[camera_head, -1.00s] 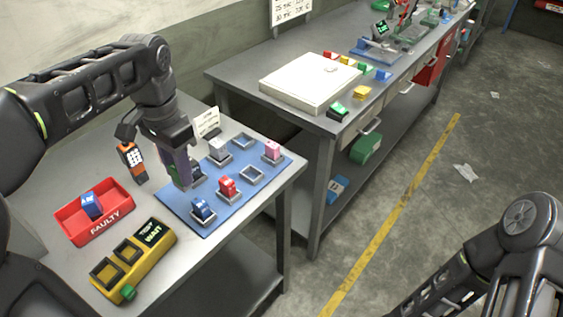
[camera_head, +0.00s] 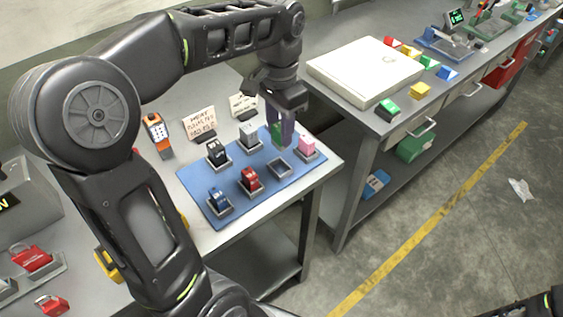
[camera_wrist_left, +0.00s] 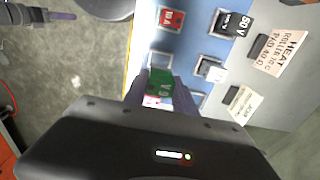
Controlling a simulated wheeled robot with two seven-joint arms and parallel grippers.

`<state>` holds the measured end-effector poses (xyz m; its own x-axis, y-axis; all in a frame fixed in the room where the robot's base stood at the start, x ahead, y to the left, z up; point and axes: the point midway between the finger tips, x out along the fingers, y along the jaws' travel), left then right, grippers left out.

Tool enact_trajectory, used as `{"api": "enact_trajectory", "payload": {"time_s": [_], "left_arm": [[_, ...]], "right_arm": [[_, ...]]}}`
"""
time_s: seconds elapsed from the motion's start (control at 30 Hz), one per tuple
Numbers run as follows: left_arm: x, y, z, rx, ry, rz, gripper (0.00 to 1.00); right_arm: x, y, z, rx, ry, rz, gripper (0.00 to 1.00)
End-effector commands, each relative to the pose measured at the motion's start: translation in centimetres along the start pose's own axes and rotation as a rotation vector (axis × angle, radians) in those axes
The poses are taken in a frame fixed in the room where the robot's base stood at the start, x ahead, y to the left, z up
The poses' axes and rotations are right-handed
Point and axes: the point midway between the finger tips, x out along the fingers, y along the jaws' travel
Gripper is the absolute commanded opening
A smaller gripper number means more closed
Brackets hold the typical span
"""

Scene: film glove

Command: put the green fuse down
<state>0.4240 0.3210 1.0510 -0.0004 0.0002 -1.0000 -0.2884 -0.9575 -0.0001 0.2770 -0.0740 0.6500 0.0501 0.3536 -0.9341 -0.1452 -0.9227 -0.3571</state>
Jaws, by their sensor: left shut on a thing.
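My left gripper (camera_head: 282,128) is shut on the green fuse (camera_head: 276,134), above the far right part of the blue mat (camera_head: 205,180). In the left wrist view the green fuse (camera_wrist_left: 160,84) sits between the fingertips, partly covering the pink fuse (camera_wrist_left: 152,101). An empty socket (camera_head: 279,168) shows in the near row, between the red fuse (camera_head: 250,180) and the pink fuse (camera_head: 306,146). Another socket (camera_wrist_left: 197,99) is partly hidden beside the left finger. My right gripper (camera_wrist_left: 60,16) shows small at the wrist view's top left; its opening is unclear.
Blue (camera_head: 219,199), black (camera_head: 216,150) and white (camera_head: 250,133) fuses stand in sockets nearby. Two cards, one a beige card (camera_head: 199,122), and an orange meter (camera_head: 158,134) stand behind the mat. A second bench with a white box (camera_head: 366,69) is at the right.

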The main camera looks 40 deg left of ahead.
Motion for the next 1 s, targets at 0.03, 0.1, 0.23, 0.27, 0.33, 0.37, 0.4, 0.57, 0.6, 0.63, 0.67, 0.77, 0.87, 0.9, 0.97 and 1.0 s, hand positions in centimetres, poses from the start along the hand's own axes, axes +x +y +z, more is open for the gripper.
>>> {"api": "enact_trajectory", "payload": {"time_s": [0.03,0.1,0.23,0.27,0.33,0.37,0.4,0.57,0.6,0.63,0.67,0.77,0.87,0.9,0.97,1.0], "left_arm": [[0.8,0.0,0.1,0.000,-0.004,0.001,0.00],[2.1,0.0,0.1,0.000,-0.005,0.001,0.00],[4.3,0.0,0.1,0.000,-0.003,0.001,0.00],[4.6,0.0,0.1,0.000,-0.003,0.001,0.00],[5.0,0.0,0.0,0.000,-0.001,0.000,0.00],[5.1,0.0,0.0,0.000,0.000,0.000,0.00],[5.1,0.0,0.0,0.000,0.000,0.000,0.00],[5.1,0.0,0.0,0.000,0.000,0.000,0.00],[5.1,0.0,0.0,0.000,0.000,0.000,0.00],[5.2,0.0,0.0,0.000,-0.001,0.000,0.00],[5.4,0.0,0.1,0.000,-0.002,0.001,0.00],[6.6,0.0,0.1,0.000,-0.004,0.002,0.00],[8.0,0.0,0.1,-0.001,-0.003,0.002,0.00],[8.4,0.0,0.1,-0.001,-0.003,0.002,0.00],[8.8,0.0,0.1,-0.001,-0.002,0.001,0.00],[8.8,0.0,0.1,0.000,0.000,0.001,0.00]], "right_arm": [[-0.1,0.0,0.0,0.000,0.000,0.000,0.73],[-0.2,-0.1,0.0,0.001,0.000,0.001,0.73],[-0.4,-0.1,0.0,0.001,-0.001,0.001,0.73],[-0.4,-0.1,0.0,0.001,-0.001,0.002,0.73],[-0.4,-0.1,0.0,0.001,-0.001,0.002,0.73],[-0.4,-0.1,0.0,0.001,-0.001,0.002,0.73],[-0.4,-0.1,0.0,0.001,-0.001,0.002,0.73],[-0.3,-0.1,0.1,0.001,-0.001,0.002,0.73],[-0.4,-0.1,0.1,0.001,-0.001,0.002,0.73],[-0.4,-0.1,0.0,0.001,-0.001,0.002,0.73],[-0.4,-0.1,0.1,0.001,-0.001,0.002,0.73],[-0.5,-0.1,0.1,0.002,-0.002,0.002,0.73],[-0.7,-0.2,0.1,0.002,-0.002,0.003,0.73],[-0.7,-0.2,0.1,0.002,-0.002,0.003,0.73],[-0.7,-0.2,0.1,0.002,-0.002,0.003,0.73],[-0.7,-0.2,0.1,0.002,-0.002,0.003,0.73]]}}
